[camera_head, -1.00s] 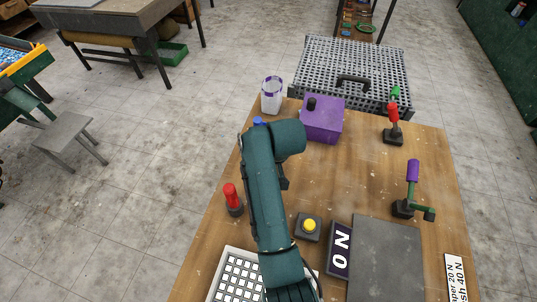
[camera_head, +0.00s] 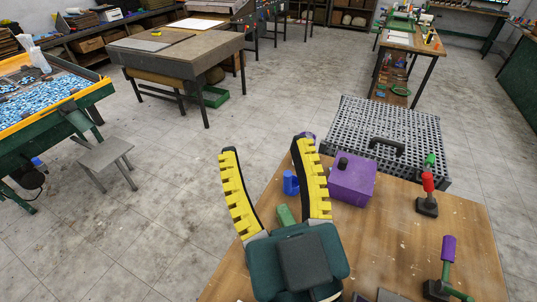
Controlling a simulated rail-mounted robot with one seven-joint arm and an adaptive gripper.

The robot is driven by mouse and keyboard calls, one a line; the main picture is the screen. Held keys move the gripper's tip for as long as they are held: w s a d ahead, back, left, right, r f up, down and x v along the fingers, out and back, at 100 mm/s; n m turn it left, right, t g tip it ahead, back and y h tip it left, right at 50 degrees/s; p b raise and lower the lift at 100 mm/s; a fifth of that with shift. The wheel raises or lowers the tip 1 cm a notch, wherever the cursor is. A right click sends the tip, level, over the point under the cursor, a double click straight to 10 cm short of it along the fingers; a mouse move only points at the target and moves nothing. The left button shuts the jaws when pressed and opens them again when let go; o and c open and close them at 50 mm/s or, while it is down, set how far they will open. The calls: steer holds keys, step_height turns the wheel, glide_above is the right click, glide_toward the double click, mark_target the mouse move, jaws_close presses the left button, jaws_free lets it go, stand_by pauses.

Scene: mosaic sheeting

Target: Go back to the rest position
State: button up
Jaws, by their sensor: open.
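My gripper (camera_head: 266,147) is raised in front of the camera, at the lower middle of the head view. Its two long fingers with yellow toothed pads point up and stand wide apart. Nothing is clasped between them. A blue piece (camera_head: 290,182) and a green piece (camera_head: 285,214) show in the gap between the fingers. I cannot tell exactly how far they are from the gripper. My gripper covers the left part of the wooden table (camera_head: 400,225).
A purple box (camera_head: 352,184) stands just right of the right finger. A red-handled lever (camera_head: 428,190) and a purple-handled lever (camera_head: 445,262) stand farther right. A grey perforated bench (camera_head: 385,125) lies behind the table. A stool (camera_head: 105,153) stands left, with open floor between.

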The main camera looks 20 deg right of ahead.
steer(key=shift+s+r, duration=0.3)
